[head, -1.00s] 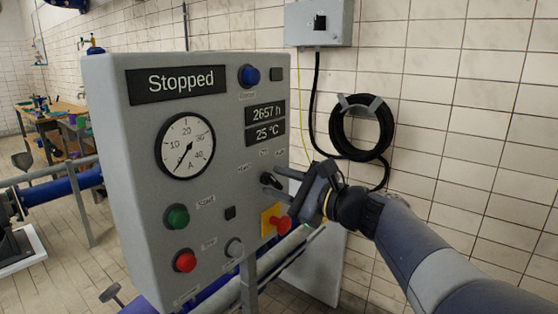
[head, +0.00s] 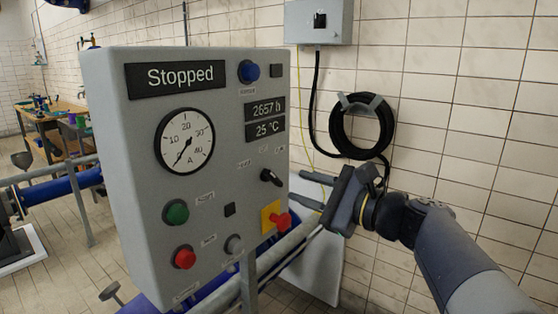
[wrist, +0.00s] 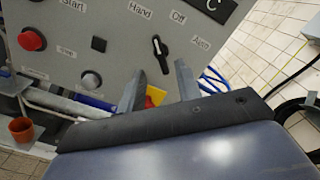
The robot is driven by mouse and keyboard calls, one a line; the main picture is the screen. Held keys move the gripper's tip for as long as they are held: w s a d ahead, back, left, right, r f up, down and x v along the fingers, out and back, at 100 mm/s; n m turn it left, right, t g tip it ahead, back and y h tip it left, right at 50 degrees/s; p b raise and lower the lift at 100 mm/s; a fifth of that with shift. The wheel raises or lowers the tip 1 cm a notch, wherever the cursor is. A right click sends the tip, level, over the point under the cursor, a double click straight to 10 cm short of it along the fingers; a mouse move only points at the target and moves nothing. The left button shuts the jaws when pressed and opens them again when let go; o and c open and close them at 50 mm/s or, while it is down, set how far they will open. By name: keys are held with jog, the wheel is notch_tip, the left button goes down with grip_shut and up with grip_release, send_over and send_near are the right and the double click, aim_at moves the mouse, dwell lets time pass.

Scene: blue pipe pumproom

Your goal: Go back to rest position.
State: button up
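My gripper (head: 314,192) is to the right of the grey control panel (head: 142,215), apart from it. Its two fingers are spread with nothing between them, and they also show in the wrist view (wrist: 160,82). The panel display (head: 178,78) reads "Stopped". The black selector switch (head: 270,177) is on the panel's right side, with Hand, Off and Auto labels around it in the wrist view (wrist: 157,46). The red emergency knob (head: 282,220) on its yellow plate is just below and left of the fingers.
A coiled black hose (head: 333,132) hangs on the tiled wall behind my gripper. A grey wall box (head: 318,24) is above it. Blue pipes (head: 78,184) run low at the left. Open space lies to the right of the panel before the wall.

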aim_at(277, 177)
jog(key=p+x, duration=0.1)
jog(key=x, duration=0.6)
jog(key=shift+r+p, duration=0.2)
jog(key=shift+p, duration=0.15)
jog(key=m+p, duration=0.4)
jog(key=p, duration=0.2)
jog(key=m+p, duration=0.3)
jog(key=p, duration=0.3)
jog(key=shift+w+d+m, duration=0.1)
jog(key=shift+d+m, duration=0.1)
jog(key=shift+m, duration=0.2)
jog(key=shift+f, duration=0.15)
